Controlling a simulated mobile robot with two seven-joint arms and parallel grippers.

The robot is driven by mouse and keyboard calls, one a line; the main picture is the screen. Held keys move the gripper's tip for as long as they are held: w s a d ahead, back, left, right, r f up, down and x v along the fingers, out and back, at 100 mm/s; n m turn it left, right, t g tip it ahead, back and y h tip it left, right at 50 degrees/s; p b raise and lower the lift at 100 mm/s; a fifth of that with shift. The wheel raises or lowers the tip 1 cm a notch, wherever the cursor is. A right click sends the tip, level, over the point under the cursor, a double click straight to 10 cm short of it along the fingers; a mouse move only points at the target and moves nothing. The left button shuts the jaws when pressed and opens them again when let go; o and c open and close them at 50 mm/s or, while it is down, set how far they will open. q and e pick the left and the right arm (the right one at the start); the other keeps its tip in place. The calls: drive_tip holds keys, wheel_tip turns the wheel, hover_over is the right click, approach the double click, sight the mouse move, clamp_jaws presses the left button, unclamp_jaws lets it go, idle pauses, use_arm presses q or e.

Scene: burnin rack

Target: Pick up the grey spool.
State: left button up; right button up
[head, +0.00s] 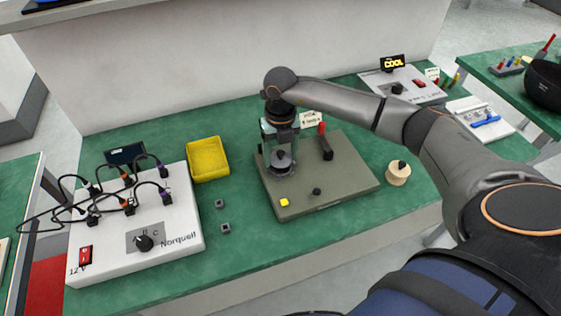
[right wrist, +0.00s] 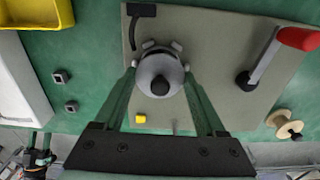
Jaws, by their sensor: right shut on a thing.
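The grey spool (head: 281,168) is round, with a dark knob on top. It is at the left part of an olive-grey plate (head: 345,185). My right gripper (head: 281,140) is over it, pointing down. In the right wrist view the spool (right wrist: 160,72) is between the two fingers of the right gripper (right wrist: 160,88), which are shut on it. I cannot tell whether its underside touches the plate. A small dark shape (right wrist: 38,158) at the lower left of that view may be my left gripper; its jaws are too small to read.
The plate also holds a yellow block (head: 284,202), a dark knob (head: 316,191) and a red-handled lever (head: 325,146). A tan spool (head: 398,175) stands right of it. A yellow bin (head: 208,160) and a white cabled box (head: 135,235) are left. Green table is bare in front.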

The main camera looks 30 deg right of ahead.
drive_tip(key=c, duration=0.8)
drive_tip(key=shift+r, duration=0.15)
